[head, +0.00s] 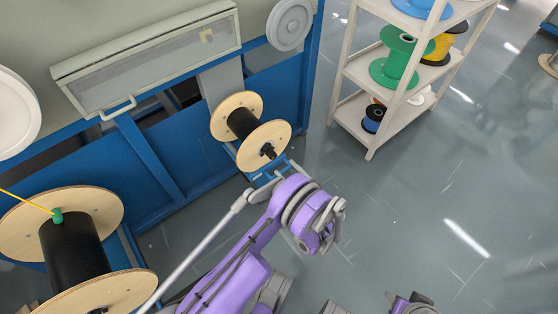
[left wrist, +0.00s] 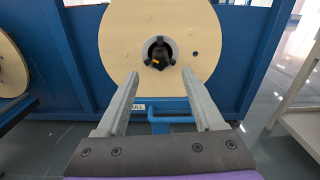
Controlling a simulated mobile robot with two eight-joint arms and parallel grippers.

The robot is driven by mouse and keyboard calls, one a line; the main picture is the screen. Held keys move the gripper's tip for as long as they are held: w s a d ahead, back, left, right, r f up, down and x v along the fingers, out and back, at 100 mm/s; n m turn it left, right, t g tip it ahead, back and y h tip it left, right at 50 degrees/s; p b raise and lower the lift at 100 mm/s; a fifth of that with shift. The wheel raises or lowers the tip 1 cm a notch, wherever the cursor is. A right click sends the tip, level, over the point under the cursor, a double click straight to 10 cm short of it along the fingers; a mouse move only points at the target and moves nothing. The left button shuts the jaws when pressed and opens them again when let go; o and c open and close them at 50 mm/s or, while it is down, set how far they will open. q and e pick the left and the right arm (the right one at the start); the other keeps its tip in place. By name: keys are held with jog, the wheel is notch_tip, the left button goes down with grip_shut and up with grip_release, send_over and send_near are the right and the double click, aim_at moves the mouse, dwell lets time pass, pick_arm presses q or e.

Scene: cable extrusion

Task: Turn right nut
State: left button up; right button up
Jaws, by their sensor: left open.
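The right nut (head: 268,151) is a dark piece on the axle end of the right spool (head: 277,133), which has pale wooden flanges and a black core. In the left wrist view the nut (left wrist: 159,55) shows as a black lobed knob with a small orange mark, inside a grey ring at the flange centre. My left gripper (head: 328,208) is in front of and below the right spool in the head view. In the left wrist view its two grey fingers (left wrist: 162,76) are apart and empty, pointing at the flange below the nut. They appear clear of it.
A blue bar (left wrist: 172,118) runs below the spool. A larger spool (head: 82,203) with yellow cable stands at left. A pale shelf (head: 352,105) with coloured spools stands at the back right. The floor (head: 440,180) at right is clear. Part of my right arm shows at the bottom edge.

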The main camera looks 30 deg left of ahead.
pick_arm(q)
jog(key=v, duration=0.2)
jog(key=shift+s+d, duration=0.1)
jog(key=shift+d, duration=0.15)
dwell(0.4)
